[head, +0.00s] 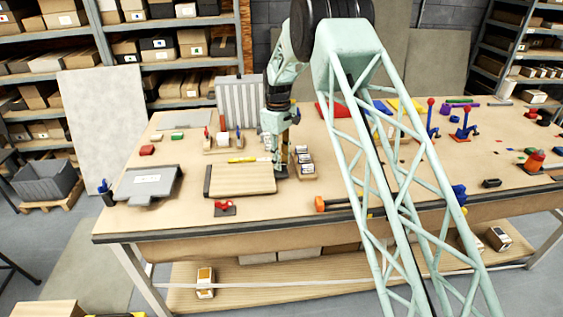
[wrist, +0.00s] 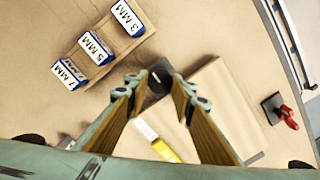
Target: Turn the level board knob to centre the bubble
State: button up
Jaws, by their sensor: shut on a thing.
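The level board (head: 238,180) is a flat wooden panel with a dark left edge, lying on the bench. It also shows in the wrist view (wrist: 215,95), partly behind my fingers. My gripper (head: 280,174) points down at the board's right end. In the wrist view its two fingertips (wrist: 157,84) are on either side of a small dark knob (wrist: 159,76), at the board's corner, and are shut on it. A yellow and white bar (head: 243,160) lies along the board's far side. I cannot make out a bubble in either view.
A holder with blocks marked 3 MM, 5 MM and 7 MM (wrist: 92,48) stands close to the right of my gripper (head: 305,165). A red clamp-like piece (head: 225,208) is at the board's front. A grey ribbed panel (head: 240,103) stands behind. A grey tray-like piece (head: 148,183) lies left.

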jog(key=shift+r, duration=0.15)
jog(key=o, duration=0.9)
jog(key=shift+r, duration=0.1)
jog(key=shift+w+a+r, duration=0.1)
jog(key=shift+a+r, duration=0.05)
jog(key=shift+r, duration=2.75)
jog(key=shift+a+r, duration=0.15)
jog(key=shift+r, duration=2.75)
jog(key=shift+r, duration=0.1)
